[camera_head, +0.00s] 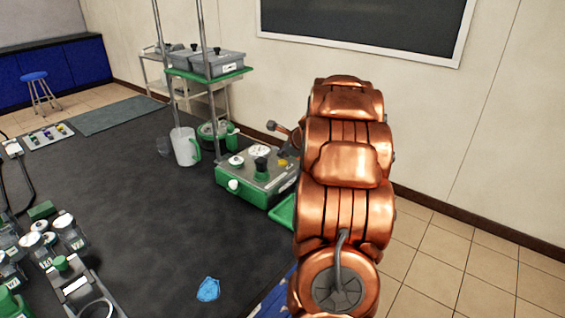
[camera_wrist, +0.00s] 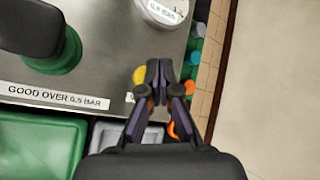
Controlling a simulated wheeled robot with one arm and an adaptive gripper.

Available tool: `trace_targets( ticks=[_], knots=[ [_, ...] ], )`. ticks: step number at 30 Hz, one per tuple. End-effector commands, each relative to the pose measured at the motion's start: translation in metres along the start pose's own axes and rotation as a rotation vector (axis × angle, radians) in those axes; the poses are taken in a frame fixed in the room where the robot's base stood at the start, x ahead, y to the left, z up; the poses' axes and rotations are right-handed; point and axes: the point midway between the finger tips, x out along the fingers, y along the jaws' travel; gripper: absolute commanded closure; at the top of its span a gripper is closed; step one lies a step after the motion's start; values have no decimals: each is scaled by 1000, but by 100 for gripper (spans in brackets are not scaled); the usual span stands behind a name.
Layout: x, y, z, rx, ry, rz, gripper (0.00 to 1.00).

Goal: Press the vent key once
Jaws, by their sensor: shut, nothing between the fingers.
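A green and grey control box (camera_head: 240,190) stands on the dark bench, left of my copper arm. A round yellow key (camera_head: 282,162) shows on its top near the right side. In the wrist view the yellow key (camera_wrist: 139,75) is partly covered by my fingers, with a mostly hidden label beside it starting with what looks like "V". My gripper (camera_wrist: 159,76) is shut and empty, its tips over the box's edge just right of the yellow key. I cannot tell whether they touch it.
A black knob with a green base (camera_wrist: 55,50) and a white round gauge (camera_wrist: 162,10) stand on the box top. A label (camera_wrist: 52,95) reads "GOOD OVER 0.5 BAR". A white jug (camera_head: 186,147) stands behind the box.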

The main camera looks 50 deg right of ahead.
Motion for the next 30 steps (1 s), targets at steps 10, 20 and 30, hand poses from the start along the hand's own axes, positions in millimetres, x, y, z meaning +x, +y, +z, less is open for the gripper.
trace_targets(
  ticks=[10,20,30],
  knots=[
    [0,0,0,0,0,0,100],
    [6,4,-4,1,0,0,100],
    [6,4,-4,0,0,0,100]
  ],
)
